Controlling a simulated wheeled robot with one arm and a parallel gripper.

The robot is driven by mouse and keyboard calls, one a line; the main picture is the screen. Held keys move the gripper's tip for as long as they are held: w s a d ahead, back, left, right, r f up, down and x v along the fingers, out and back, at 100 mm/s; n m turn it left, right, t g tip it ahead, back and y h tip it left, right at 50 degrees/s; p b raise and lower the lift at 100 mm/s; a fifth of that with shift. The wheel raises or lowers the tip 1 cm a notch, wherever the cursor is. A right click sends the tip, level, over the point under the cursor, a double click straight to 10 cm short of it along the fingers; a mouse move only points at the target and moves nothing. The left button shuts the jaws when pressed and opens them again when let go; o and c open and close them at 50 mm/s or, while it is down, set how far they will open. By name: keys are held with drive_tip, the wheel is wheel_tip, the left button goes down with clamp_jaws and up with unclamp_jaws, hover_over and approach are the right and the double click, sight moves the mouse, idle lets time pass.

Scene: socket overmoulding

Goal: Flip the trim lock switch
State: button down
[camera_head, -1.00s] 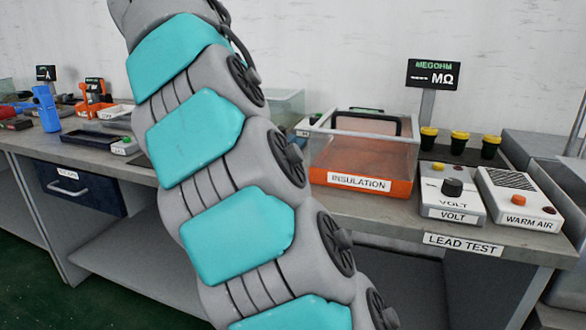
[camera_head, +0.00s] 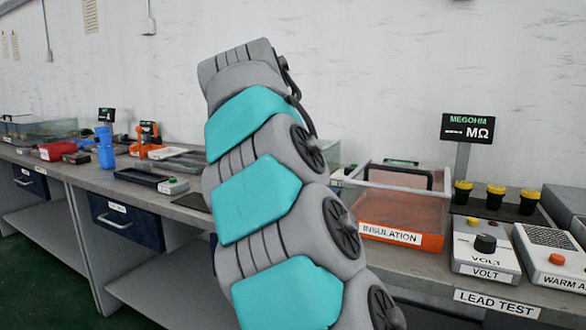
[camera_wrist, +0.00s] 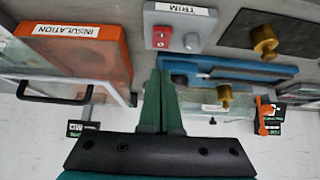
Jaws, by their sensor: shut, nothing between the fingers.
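The grey box labelled TRIM (camera_wrist: 180,25) lies at the top middle of the wrist view, which is upside down. It carries a red square part (camera_wrist: 162,37) and a small round pale part (camera_wrist: 192,42). I cannot tell the position of any lever on it. My gripper (camera_wrist: 162,74) is shut and empty, with its green fingers pointing toward the box. The fingertips appear apart from it, with a gap below the red part in the picture. In the head view my arm hides the gripper and the TRIM box.
The orange INSULATION case (camera_head: 395,215) with its clear lid and handle stands right of my arm; it also shows in the wrist view (camera_wrist: 110,42). A blue tray (camera_wrist: 205,72) and brass fittings (camera_wrist: 263,40) lie near the TRIM box. The VOLT box (camera_head: 485,250) is farther right.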

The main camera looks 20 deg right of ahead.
drive_tip(key=x, duration=0.6)
drive_tip(key=shift+s+f, duration=0.1)
drive_tip(key=shift+f, duration=0.1)
drive_tip(key=shift+s+a+f, duration=0.1)
drive_tip(key=shift+a+f, duration=0.05)
drive_tip(key=shift+f, duration=0.7)
drive_tip(key=shift+s+a+f, duration=0.1)
drive_tip(key=shift+f, duration=0.7)
drive_tip(key=shift+a+f+h+b, duration=0.25)
drive_tip(key=shift+f+h+b, duration=0.05)
drive_tip(key=shift+f+b, duration=0.5)
drive_tip(key=shift+d+r+t, duration=0.1)
drive_tip(key=shift+r+t, duration=0.2)
drive_tip(key=shift+r, duration=0.15)
drive_tip(key=shift+r+p, duration=0.75)
drive_tip(key=shift+p, duration=0.1)
